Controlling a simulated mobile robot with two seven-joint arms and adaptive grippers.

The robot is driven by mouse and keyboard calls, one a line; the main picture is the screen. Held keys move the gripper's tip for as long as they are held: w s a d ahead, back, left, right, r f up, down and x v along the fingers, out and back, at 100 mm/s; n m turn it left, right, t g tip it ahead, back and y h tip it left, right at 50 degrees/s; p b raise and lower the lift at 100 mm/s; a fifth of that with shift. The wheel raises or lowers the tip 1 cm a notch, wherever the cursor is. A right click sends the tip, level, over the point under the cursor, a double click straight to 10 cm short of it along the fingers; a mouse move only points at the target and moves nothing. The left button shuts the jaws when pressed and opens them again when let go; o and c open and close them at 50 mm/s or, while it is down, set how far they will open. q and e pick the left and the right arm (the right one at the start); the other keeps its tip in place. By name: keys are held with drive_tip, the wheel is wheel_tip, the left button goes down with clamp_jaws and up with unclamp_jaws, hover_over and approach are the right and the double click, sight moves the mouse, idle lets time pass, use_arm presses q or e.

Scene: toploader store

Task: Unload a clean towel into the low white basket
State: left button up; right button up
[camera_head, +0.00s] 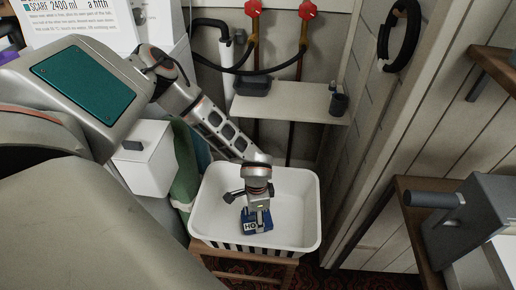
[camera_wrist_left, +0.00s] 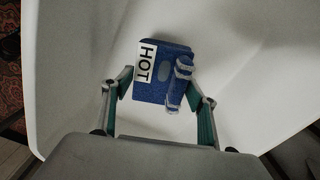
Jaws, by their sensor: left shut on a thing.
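The low white basket (camera_head: 220,180) stands on a small wooden stool in the middle of the head view. Its pale inside wall (camera_wrist_left: 70,60) fills most of the left wrist view. The blue towel (camera_head: 265,225) is a small folded bundle with a white tag reading HOT. My left gripper (camera_head: 257,207) reaches down over the basket and is shut on the towel, which is within the basket's opening. In the left wrist view the towel (camera_wrist_left: 150,91) sits between the green-padded fingers. I cannot tell whether it touches the basket floor. My right gripper is not in view.
A small pale shelf (camera_head: 290,104) with dark containers is on the wall behind the basket, below pipes with red valves (camera_head: 308,9). A wooden ledge with a grey block (camera_head: 475,222) is at the right. A white box (camera_head: 148,160) is left of the basket.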

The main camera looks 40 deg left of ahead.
use_arm(q)
drive_tip(key=shift+f, duration=0.3)
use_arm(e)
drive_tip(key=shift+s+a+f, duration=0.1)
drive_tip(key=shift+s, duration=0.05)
use_arm(q)
drive_tip(key=shift+f, duration=0.25)
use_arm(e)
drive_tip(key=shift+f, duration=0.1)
use_arm(q)
drive_tip(key=shift+f, duration=0.55)
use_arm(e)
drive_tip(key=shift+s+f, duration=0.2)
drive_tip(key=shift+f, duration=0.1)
use_arm(q)
drive_tip(key=o, duration=1.5)
